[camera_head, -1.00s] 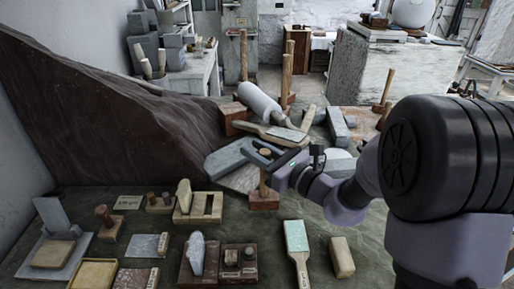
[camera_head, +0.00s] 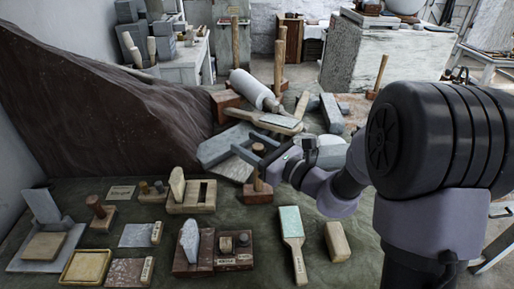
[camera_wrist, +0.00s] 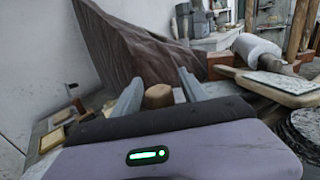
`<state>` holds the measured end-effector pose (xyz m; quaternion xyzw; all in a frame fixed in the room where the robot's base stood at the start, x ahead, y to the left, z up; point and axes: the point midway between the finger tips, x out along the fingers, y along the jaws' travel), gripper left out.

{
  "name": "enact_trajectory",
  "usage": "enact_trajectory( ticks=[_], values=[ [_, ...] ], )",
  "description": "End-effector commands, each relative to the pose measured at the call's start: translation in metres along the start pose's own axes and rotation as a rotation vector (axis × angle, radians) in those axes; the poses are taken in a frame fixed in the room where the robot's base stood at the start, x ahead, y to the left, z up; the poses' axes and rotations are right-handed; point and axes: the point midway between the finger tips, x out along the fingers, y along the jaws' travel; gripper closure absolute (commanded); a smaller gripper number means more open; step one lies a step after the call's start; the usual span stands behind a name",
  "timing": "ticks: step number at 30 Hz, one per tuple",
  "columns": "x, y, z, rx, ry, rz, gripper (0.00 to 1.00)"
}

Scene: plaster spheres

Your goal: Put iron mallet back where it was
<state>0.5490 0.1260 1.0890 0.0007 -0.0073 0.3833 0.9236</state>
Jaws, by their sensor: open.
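A mallet with a brown, block-shaped head (camera_head: 258,193) and an upright wooden handle stands on the green-grey table under my gripper (camera_head: 248,147). I cannot tell for sure that it is the iron mallet, since other mallets look similar. My gripper is open, its two fingers spread around the handle's top. In the wrist view the round wooden handle end (camera_wrist: 158,96) shows between the fingers of my gripper (camera_wrist: 159,80), with gaps on both sides. The mallet's head is hidden there.
A dark brown slope (camera_head: 110,115) rises at the left. A grey roller (camera_head: 253,89), boards and blocks crowd the area behind my gripper. A green-topped paddle (camera_head: 291,222), a beige block (camera_head: 337,241) and several tool trays lie in front. Bare table shows between them.

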Motion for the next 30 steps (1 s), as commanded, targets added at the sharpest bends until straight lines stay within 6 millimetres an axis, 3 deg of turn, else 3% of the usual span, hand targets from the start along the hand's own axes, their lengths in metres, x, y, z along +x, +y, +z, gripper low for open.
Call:
enact_trajectory(
  ticks=[12,18,20,23,24,26,28,30],
  values=[
    [-0.095,-0.002,0.002,0.003,0.001,-0.006,0.50],
    [-0.117,0.006,0.003,-0.014,0.007,0.021,0.50],
    [-0.114,0.030,0.010,-0.071,0.035,0.103,0.50],
    [-0.120,0.116,0.022,-0.323,0.164,0.405,0.50],
    [-0.133,0.152,0.020,-0.474,0.243,0.548,0.50],
    [-0.163,0.188,0.009,-0.733,0.376,0.736,0.50],
    [-0.202,0.200,-0.002,-1.060,0.532,0.892,0.50],
    [-0.232,0.189,-0.003,-1.374,0.672,0.972,0.50]
  ],
)
